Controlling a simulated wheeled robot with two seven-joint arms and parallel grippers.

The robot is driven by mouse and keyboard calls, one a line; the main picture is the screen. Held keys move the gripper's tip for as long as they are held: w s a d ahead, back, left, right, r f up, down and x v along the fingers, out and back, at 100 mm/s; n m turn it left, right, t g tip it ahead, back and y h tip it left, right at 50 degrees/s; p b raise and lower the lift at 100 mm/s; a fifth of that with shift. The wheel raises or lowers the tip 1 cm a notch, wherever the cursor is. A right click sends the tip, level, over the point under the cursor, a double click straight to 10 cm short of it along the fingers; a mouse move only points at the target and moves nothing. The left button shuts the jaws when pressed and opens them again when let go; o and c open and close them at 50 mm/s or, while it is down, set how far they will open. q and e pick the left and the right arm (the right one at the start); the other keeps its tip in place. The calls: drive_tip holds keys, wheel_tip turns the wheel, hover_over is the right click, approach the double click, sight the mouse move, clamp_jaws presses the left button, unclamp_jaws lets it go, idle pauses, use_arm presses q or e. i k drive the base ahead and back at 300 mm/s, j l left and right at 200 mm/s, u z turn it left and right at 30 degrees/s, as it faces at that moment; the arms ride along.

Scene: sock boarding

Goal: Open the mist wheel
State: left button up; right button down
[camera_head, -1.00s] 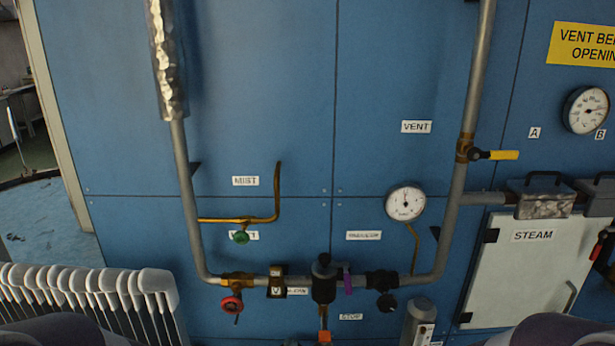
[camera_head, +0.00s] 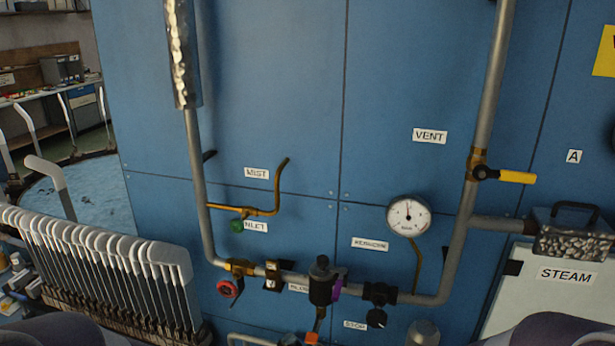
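A small green wheel (camera_head: 237,226) sits under a thin brass pipe (camera_head: 262,211) on the blue panel. The MIST label (camera_head: 256,173) is above that pipe, and the INLET label (camera_head: 256,226) is just right of the green wheel. A red wheel (camera_head: 228,288) hangs lower, below a brass valve body on the grey pipe. A black knob (camera_head: 376,318) is further right on the same pipe run. Neither of my grippers is in view; only dark rounded parts of mine show at the bottom corners. How far any wheel is turned cannot be told.
A row of white sock boards (camera_head: 95,250) stands at the lower left, near the panel. A round blue table (camera_head: 75,205) is behind it. A pressure gauge (camera_head: 408,216), a yellow-handled vent valve (camera_head: 516,177) and the STEAM door (camera_head: 555,295) are to the right.

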sight(236, 226)
drive_tip(key=j+z, duration=0.1)
drive_tip(key=z, duration=0.7)
drive_tip(key=j+z, duration=0.35)
drive_tip(key=k+j+z, duration=0.3)
drive_tip(key=j, duration=0.2)
drive_tip(key=j+z, duration=0.35)
drive_tip(key=k+j+z, duration=0.3)
drive_tip(key=j, duration=0.15)
drive_tip(key=i, duration=0.05)
